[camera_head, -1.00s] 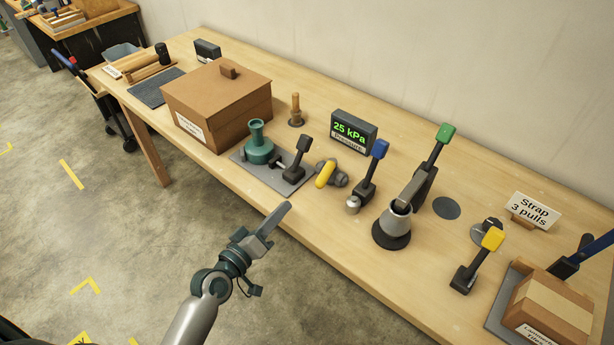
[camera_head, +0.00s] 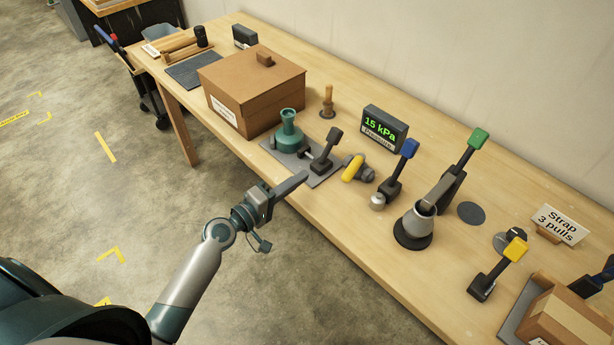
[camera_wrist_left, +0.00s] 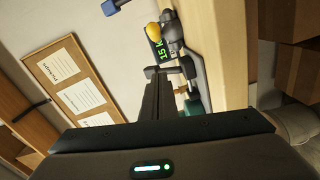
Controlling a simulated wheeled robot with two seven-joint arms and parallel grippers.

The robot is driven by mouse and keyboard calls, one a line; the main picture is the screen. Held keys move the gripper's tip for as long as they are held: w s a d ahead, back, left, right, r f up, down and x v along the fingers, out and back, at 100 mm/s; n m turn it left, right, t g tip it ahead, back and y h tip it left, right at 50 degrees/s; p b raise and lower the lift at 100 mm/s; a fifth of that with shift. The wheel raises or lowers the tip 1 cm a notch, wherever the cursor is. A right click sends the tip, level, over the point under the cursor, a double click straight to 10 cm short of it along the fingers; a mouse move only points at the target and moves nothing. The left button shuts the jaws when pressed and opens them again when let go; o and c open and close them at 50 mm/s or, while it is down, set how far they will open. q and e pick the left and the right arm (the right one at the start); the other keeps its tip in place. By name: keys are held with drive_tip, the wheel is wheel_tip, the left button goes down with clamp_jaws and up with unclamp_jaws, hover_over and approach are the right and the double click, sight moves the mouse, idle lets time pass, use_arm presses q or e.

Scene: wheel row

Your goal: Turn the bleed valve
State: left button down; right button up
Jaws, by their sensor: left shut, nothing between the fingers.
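My right gripper is in neither view.
A black-handled lever beside a green pump-like fixture (camera_head: 288,135) stands left of the valve, close to my fingertips. A blue-tipped lever (camera_head: 400,170) is right of it.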

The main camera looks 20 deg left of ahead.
sight(354, 167)
use_arm(q)
drive_tip(key=x, duration=0.3)
drive_tip(key=p+x, duration=0.1)
drive_tip(key=x, duration=0.2)
drive_tip(key=p+x, duration=0.1)
drive_tip(key=x, duration=0.2)
drive_tip(key=shift+w+d+r, duration=0.2)
drive_tip(key=shift+s+d+f+p, duration=0.2)
drive_tip(key=shift+d+p, duration=0.15)
drive_tip(key=shift+d, duration=0.2)
drive_tip(key=shift+s+d+f+p, duration=0.2)
drive_tip(key=shift+d+p, duration=0.1)
drive_tip(key=shift+d, duration=0.25)
drive_tip(key=shift+s+d, duration=0.25)
drive_tip(key=shift+d, duration=0.3)
drive_tip(key=shift+d+f, duration=0.15)
